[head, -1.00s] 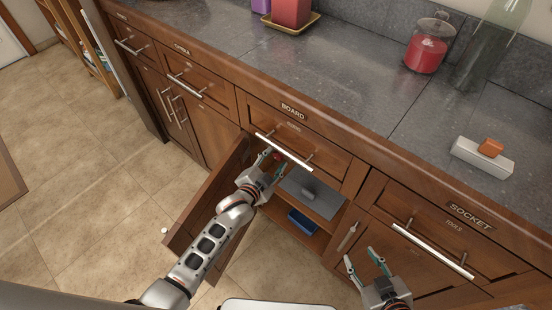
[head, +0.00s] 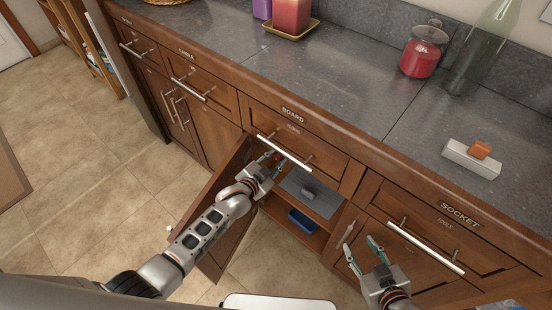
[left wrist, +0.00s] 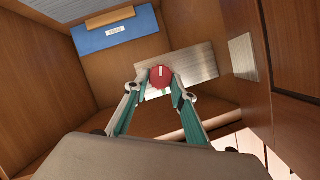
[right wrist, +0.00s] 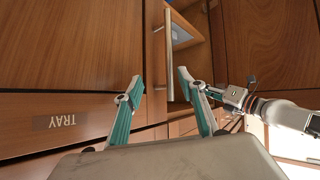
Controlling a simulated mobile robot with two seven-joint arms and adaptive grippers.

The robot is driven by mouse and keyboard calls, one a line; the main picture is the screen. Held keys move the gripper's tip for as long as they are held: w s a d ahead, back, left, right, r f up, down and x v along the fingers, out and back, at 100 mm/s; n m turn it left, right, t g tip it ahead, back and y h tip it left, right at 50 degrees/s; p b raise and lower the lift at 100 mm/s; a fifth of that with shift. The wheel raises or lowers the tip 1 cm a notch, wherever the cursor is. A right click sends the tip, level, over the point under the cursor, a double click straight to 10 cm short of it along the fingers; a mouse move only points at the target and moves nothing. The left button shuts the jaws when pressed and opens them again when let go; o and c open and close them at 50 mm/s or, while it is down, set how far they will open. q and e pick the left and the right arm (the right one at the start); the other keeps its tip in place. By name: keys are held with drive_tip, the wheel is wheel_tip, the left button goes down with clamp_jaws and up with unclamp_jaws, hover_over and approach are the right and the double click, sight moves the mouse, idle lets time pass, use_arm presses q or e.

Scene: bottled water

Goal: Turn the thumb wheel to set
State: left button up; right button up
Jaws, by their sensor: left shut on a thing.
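The thumb wheel is a small round red knob with a pale mark (left wrist: 161,76), in front of a brushed metal plate (left wrist: 203,62) inside the open cabinet. My left gripper (left wrist: 159,92) is shut on the red wheel, with a fingertip at each side of it. My right gripper (right wrist: 157,84) is open and empty. In the head view it (head: 362,245) hangs before the closed fronts at the right.
A blue object (head: 301,221) lies on the lower shelf. Drawer bars (head: 285,153) (head: 426,248) stick out above and right. The counter holds a red candle jar (head: 422,55) and a white block with an orange top (head: 471,160).

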use_arm(q)
drive_tip(key=shift+w+a+r+n+p, duration=0.1)
drive_tip(key=shift+w+r+n+p, duration=0.1)
drive_tip(key=shift+r+n+p, duration=0.15)
drive_tip(key=shift+f+n+g+h, duration=0.15)
drive_tip(key=shift+n+g+h, duration=0.15)
drive_tip(key=shift+n+h, duration=0.15)
drive_tip(key=shift+s+f+n, duration=0.1)
drive_tip(key=shift+f+n, duration=0.05)
drive_tip(key=shift+n, duration=0.15)
drive_tip(key=o, duration=1.1)
use_arm(e)
drive_tip(key=shift+s+a+r, duration=0.15)
drive_tip(key=shift+s+a, duration=0.1)
drive_tip(key=shift+s, duration=0.3)
use_arm(q)
drive_tip(key=v, duration=0.7)
drive_tip(key=shift+s+a, duration=0.15)
drive_tip(key=shift+a, duration=0.05)
